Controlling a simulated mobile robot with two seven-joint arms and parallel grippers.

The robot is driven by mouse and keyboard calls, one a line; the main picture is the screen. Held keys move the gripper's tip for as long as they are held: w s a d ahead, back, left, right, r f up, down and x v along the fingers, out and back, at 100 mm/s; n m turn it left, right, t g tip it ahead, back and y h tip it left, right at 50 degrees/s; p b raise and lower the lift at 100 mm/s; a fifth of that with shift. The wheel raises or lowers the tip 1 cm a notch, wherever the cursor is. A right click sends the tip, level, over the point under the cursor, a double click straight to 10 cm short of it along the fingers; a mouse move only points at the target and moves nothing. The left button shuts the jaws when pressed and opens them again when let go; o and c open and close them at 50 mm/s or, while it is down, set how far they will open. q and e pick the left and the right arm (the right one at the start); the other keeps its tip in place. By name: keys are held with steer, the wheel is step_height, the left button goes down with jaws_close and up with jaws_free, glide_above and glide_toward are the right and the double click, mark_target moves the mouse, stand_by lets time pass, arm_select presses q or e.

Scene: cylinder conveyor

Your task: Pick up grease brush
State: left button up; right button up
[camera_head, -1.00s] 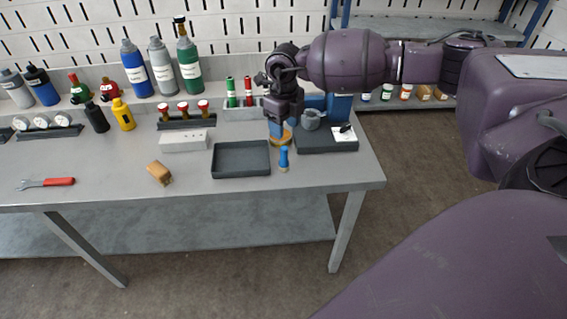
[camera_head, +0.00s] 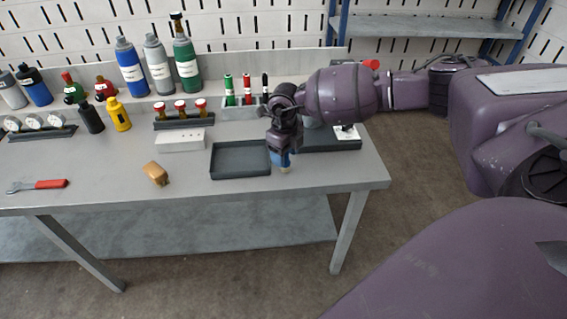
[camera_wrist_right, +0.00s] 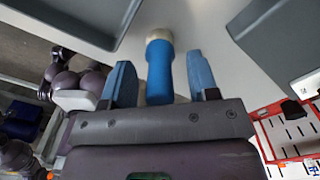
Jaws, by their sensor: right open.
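In the right wrist view the brush (camera_wrist_right: 160,68) lies between the two blue fingers, handle toward the palm and pale end away. My right gripper (camera_head: 282,158) is open around it, with gaps on both sides of the handle. It also shows in the wrist view (camera_wrist_right: 160,82). My left gripper is not in view.
The dark tray (camera_head: 241,174) stands close left of my right gripper. A dark flat stand (camera_head: 345,145) is to its right. A white block (camera_head: 180,146), a tan block (camera_head: 156,173) and a red-handled wrench (camera_head: 40,186) lie further left. Bottles line the back.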

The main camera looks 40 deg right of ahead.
steer(key=shift+c, duration=0.4)
jaws_close()
steer(key=shift+r, duration=0.3)
step_height(320, 180, up, 19)
steer(key=p, duration=0.3)
steer(key=shift+r, duration=0.2)
